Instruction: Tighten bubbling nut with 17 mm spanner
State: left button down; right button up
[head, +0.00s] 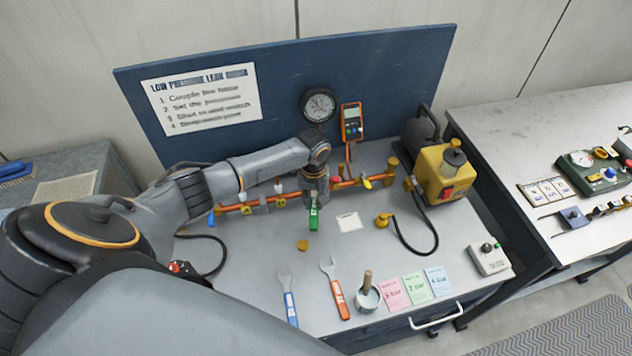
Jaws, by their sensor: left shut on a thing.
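My left gripper (314,188) reaches in from the left, pointing down at the front of the copper pipe run (288,196). It is shut on a green-handled spanner (313,219), whose handle sticks out below the fingers. Its jaw end is hidden by the gripper, so I cannot tell whether it touches a nut. A blue-handled spanner (290,306) and an orange-handled spanner (336,292) lie on the bench front. Their size marks are too small to read. No bubbles can be made out on the pipe fittings. My right gripper is not in view.
A pressure gauge (318,105) and an orange meter (351,122) stand behind the pipe. A yellow pump (446,174) with a black hose is at right. A brush pot (367,295), coloured cards (417,286) and a switch box (489,259) line the front. The bench middle is mostly clear.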

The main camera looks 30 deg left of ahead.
pick_arm(q)
jog(key=shift+s+a, duration=0.15)
jog(key=shift+a, duration=0.1)
jog(key=shift+s+a+m, duration=0.1)
jog(key=shift+m, duration=0.2)
jog(key=shift+w+d+n, duration=0.6)
jog(key=shift+d+n, duration=0.15)
jog(key=shift+n, duration=0.55)
jog(key=s+d, duration=0.4)
jog(key=shift+s, duration=0.25)
dwell(0.4)
jog(key=shift+d+r, duration=0.1)
